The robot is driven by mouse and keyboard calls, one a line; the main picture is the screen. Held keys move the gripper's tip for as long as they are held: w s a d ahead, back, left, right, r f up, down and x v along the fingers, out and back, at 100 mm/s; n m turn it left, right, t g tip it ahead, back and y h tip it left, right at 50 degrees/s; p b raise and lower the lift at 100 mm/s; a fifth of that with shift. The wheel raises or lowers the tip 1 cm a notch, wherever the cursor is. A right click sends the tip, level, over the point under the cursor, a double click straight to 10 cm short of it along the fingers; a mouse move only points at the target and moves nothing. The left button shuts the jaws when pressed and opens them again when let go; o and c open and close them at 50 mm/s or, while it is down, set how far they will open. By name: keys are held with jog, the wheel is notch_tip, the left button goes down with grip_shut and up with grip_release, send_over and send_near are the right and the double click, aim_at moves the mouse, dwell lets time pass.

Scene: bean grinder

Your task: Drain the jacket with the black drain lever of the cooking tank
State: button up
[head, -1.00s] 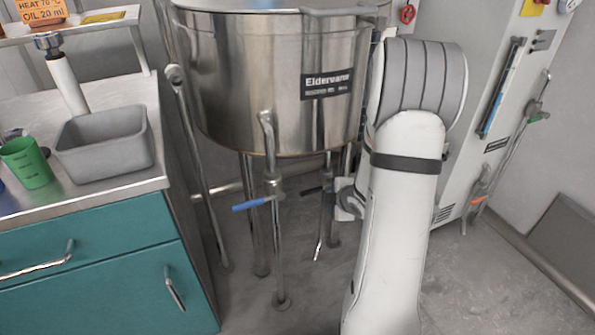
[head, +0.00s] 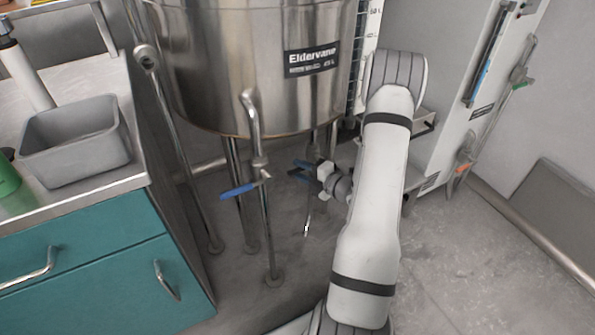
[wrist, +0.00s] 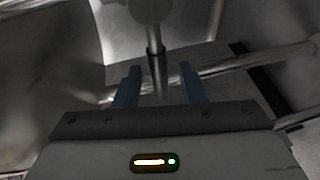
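The steel cooking tank (head: 262,75) stands on legs in the head view, with an Eldervane label. The black drain lever (head: 297,174) shows only as a small dark piece under the tank, partly hidden by my gripper. My gripper (head: 307,169) is under the tank, reaching in from the right, with its fingers close to that lever. In the wrist view my gripper (wrist: 160,85) is open. A steel pipe with a dark part (wrist: 158,66) lies between or just beyond the fingers; I cannot tell if they touch it.
A blue-handled valve lever (head: 239,190) on another pipe (head: 267,230) is left of my gripper. A teal cabinet (head: 95,270) with a grey bin (head: 75,145) stands at left. A white machine (head: 460,110) stands at right. Floor (head: 450,260) is clear at the lower right.

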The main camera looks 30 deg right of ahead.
jog(key=shift+x, duration=0.75)
grip_shut()
